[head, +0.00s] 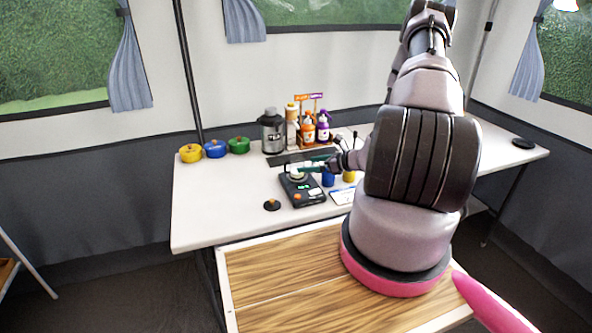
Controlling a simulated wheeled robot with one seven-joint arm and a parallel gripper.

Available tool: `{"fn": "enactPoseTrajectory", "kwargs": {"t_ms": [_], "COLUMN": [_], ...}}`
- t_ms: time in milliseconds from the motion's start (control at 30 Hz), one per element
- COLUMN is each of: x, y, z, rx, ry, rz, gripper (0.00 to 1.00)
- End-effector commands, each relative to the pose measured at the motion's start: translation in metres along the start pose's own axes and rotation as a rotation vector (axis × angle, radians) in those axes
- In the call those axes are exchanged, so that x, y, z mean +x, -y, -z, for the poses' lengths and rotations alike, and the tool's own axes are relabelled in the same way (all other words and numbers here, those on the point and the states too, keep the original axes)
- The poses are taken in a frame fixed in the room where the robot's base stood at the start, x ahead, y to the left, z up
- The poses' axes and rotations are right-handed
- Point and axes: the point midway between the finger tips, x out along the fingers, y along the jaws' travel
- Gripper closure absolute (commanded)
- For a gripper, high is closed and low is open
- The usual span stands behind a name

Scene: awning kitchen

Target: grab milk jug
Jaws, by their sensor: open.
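My arm reaches from the right over the white table, and my gripper (316,165) is low near the table's middle. Its dark fingers are small and point left, open, beside and partly over a small pale cup-like thing (297,173) on a black scale (302,188). I cannot tell whether they touch it. No thing can be named as the milk jug with certainty. A grey metal canister (272,133) with a dark top stands behind the scale, left of my gripper. My arm hides part of the table's right side.
Yellow (190,153), blue (215,149) and green (239,145) lidded pots stand at the back left. Orange (308,131) and purple (323,128) bottles stand behind my gripper. A blue cup (328,178) is just right of the scale. The white table (215,210) is clear at front left.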

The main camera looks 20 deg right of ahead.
Motion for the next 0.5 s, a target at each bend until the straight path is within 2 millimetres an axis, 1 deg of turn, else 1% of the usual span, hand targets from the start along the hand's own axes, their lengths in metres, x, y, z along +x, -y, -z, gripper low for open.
{"fn": "enactPoseTrajectory", "kwargs": {"t_ms": [33, 200, 433, 500], "x": [0.010, 0.035, 0.049, 0.056], "y": [-0.001, -0.001, -0.001, -0.002], "z": [0.000, 0.000, 0.000, 0.001], "rx": [-0.002, -0.003, -0.002, -0.002], "ry": [0.000, 0.000, 0.000, 0.001], "rz": [-0.003, -0.004, -0.003, -0.004], "gripper": [0.00, 0.00, 0.00, 0.00]}}
